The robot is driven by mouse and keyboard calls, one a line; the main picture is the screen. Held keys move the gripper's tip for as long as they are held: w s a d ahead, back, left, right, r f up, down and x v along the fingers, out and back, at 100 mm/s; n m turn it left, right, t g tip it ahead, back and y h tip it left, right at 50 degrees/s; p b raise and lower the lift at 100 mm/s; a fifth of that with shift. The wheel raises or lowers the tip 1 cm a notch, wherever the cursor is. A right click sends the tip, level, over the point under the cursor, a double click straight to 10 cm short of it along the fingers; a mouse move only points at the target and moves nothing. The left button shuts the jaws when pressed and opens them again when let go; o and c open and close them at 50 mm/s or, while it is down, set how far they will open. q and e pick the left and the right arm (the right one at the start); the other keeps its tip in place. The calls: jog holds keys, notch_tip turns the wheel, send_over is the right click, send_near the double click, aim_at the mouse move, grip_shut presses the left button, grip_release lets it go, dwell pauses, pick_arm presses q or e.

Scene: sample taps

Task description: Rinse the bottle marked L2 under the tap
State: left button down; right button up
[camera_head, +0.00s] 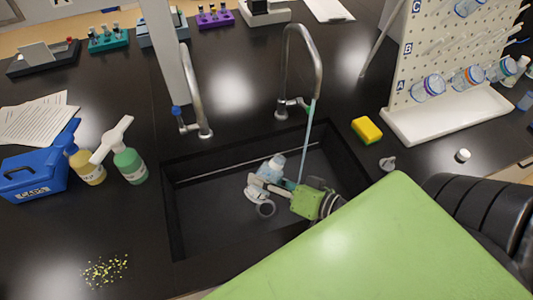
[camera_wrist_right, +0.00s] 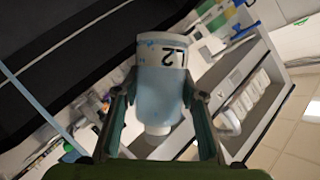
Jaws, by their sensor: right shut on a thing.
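My right gripper (camera_head: 275,186) is low inside the dark sink (camera_head: 210,222), shut on a pale blue-white bottle (camera_head: 271,167). In the right wrist view the bottle (camera_wrist_right: 162,75) sits between the two fingers (camera_wrist_right: 160,115). The right tap (camera_head: 318,65) runs a thin blue stream of water (camera_head: 306,140), which ends near my gripper. In the wrist view the stream (camera_wrist_right: 30,95) passes left of the bottle, apart from it. My left gripper is not in view.
A second tap (camera_head: 197,105) stands left and shows no stream. A yellow sponge (camera_head: 366,130) and a pegboard rack (camera_head: 440,60) with bottles are right of the sink. Soap bottles (camera_head: 129,163) and a blue box (camera_head: 33,176) are left. My green arm covers the front right.

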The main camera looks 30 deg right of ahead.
aim_at(263, 175)
jog(key=shift+a+r+m+y+b, duration=0.2)
jog(key=shift+m+y+b, duration=0.15)
jog(key=shift+m+b, duration=0.5)
jog(key=shift+a+r+m+y+b, duration=0.15)
jog(key=shift+m+y+b, duration=0.25)
jog(key=shift+b, duration=0.75)
jog(key=m+b, duration=0.1)
jog(key=m+t+y+b, duration=0.1)
jog(key=r+m+b, duration=0.1)
jog(key=shift+s+a+m+t+y, duration=0.1)
jog(key=shift+a+m+t+y, duration=0.15)
jog(key=shift+m+t, duration=0.1)
jog(key=m+b, duration=0.1)
jog(key=r+m+t+b, duration=0.1)
jog(key=m, duration=0.1)
jog(key=m+b, duration=0.1)
jog(key=shift+r+m+t+y, duration=0.3)
jog(key=shift+t, duration=0.05)
jog(key=m, duration=0.1)
jog(key=m+b, duration=0.1)
jog(key=r+m+t, duration=0.1)
jog(key=shift+d+b, duration=0.25)
jog(key=shift+b, duration=0.05)
jog(key=shift+d+r+m+t, duration=0.15)
jog(key=shift+m+t, duration=0.1)
jog(key=shift+m, duration=0.35)
jog(key=shift+a+r+m+t, duration=0.15)
jog(key=shift+m+t, duration=0.1)
jog(key=shift+m, duration=0.35)
jog(key=shift+d, duration=0.15)
